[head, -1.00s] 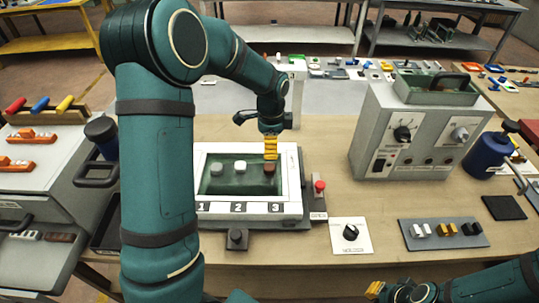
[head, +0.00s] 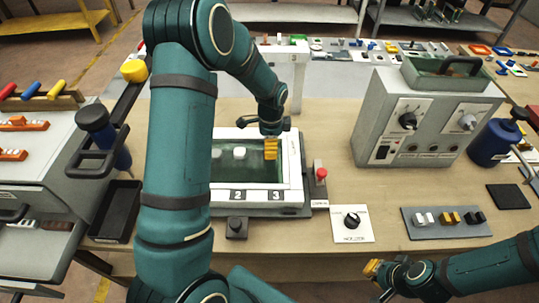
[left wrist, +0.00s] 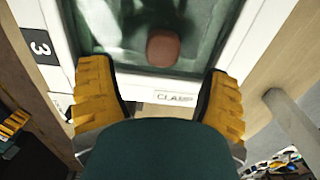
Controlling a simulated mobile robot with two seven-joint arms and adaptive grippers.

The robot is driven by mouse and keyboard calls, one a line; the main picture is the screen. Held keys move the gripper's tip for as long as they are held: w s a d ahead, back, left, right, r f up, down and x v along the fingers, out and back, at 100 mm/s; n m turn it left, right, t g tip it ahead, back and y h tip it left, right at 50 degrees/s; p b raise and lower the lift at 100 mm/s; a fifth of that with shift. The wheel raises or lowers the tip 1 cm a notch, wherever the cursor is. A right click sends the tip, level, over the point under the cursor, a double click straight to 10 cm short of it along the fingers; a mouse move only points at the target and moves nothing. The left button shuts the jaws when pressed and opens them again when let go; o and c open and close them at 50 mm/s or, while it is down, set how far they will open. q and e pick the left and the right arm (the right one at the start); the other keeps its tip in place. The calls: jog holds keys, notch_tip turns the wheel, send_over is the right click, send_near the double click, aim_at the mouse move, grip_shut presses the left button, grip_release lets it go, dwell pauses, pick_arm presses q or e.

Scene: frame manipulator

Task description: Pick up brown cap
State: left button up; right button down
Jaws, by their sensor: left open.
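The brown cap (left wrist: 163,48) shows in the left wrist view, rounded and reddish-brown, in the dark green recess of a white-framed box (head: 295,165). It lies just beyond my left gripper's fingertips and midway between them. My left gripper (left wrist: 157,70) is open, its two yellow fingers apart with nothing between them. In the head view my left gripper (head: 270,149) points down over the box's right part, above the number 3, and hides the cap there. My right gripper (head: 372,268) is low at the table's front edge; its finger opening is unclear.
A whitish cap (head: 239,152) sits in the same recess to the left. A red button (head: 321,173) stands just right of the box. A knob panel (head: 352,222) and a grey control box (head: 425,120) are further right.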

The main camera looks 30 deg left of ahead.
pick_arm(q)
jog(key=f, duration=0.4)
jog(key=shift+a+f, duration=0.25)
jog(key=shift+f, duration=0.15)
jog(key=c, duration=0.9)
